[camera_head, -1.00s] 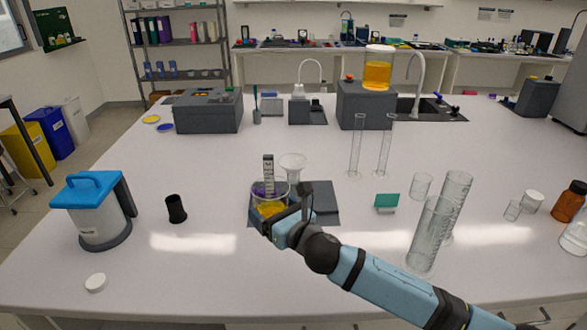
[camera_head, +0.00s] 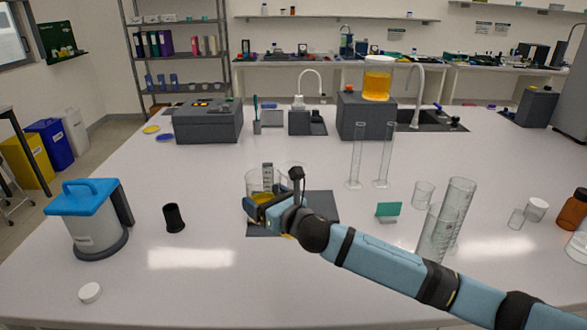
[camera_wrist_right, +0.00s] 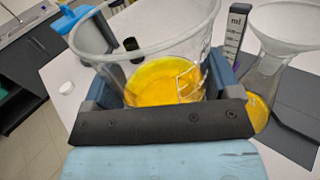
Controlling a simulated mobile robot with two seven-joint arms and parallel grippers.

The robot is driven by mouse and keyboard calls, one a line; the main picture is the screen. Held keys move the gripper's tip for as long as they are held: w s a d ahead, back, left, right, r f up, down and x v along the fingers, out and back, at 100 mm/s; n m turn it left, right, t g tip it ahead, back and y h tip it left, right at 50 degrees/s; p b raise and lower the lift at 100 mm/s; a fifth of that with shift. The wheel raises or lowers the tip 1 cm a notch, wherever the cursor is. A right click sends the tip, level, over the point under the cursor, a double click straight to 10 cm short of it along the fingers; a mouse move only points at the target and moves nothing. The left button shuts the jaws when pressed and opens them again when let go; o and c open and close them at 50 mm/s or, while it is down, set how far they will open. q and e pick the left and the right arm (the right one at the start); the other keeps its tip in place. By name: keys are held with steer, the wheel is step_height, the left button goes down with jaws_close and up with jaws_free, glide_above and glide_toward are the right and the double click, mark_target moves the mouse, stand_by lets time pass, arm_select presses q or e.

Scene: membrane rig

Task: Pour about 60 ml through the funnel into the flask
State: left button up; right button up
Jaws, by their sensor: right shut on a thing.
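A clear beaker (camera_head: 252,181) with yellow liquid is held in my right gripper (camera_head: 256,207). The wrist view shows the beaker (camera_wrist_right: 148,48) between the fingers, roughly upright, with a broad pool of yellow liquid. A white funnel (camera_wrist_right: 285,28) sits in the neck of a clear flask (camera_wrist_right: 266,72), just right of the beaker. Some yellow shows low in the flask. In the head view the funnel (camera_head: 293,166) is partly hidden and the flask is behind my gripper. A grey scale marked ml (camera_wrist_right: 236,32) stands behind, between beaker and funnel. My left gripper is out of view.
A dark mat (camera_head: 322,208) lies under the flask area. Tall glass cylinders (camera_head: 459,200), a small beaker (camera_head: 423,193) and a teal card (camera_head: 388,210) stand to the right. A black cup (camera_head: 174,218) and a blue-lidded container (camera_head: 95,230) stand left, with clear table between.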

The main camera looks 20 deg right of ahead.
mark_target(273, 175)
steer(key=shift+w+d+r+m+g+p, duration=0.25)
steer(key=shift+m+p, duration=0.2)
steer(key=shift+m, duration=0.3)
steer(key=shift+w+d+r+m+g+p, duration=0.25)
steer(key=shift+m+p, duration=0.15)
steer(key=shift+m, duration=0.35)
steer(key=shift+w+d+m+g, duration=0.3)
steer(key=shift+w+d+m, duration=0.1)
steer(key=shift+m, duration=0.4)
steer(key=shift+w+d+r+m+g+p, duration=0.1)
steer(key=shift+w+d+m+g+p, duration=0.25)
steer(key=shift+m, duration=0.35)
step_height(273, 175, up, 2)
steer(key=shift+w+d+r+m+g+p, duration=0.15)
steer(key=shift+r+m+g+p, duration=0.1)
steer(key=shift+m+p, duration=0.65)
steer(key=shift+f, duration=0.3)
steer(key=shift+m+g, duration=0.3)
steer(key=shift+m, duration=0.2)
steer(key=shift+r+y+p, duration=0.25)
steer(key=shift+y+p, duration=0.05)
steer(key=shift+p, duration=0.25)
steer(key=shift+r+m+p, duration=0.35)
steer(key=shift+m+p, duration=0.15)
steer(key=shift+w+d+f, duration=0.1)
steer(key=shift+d, duration=0.1)
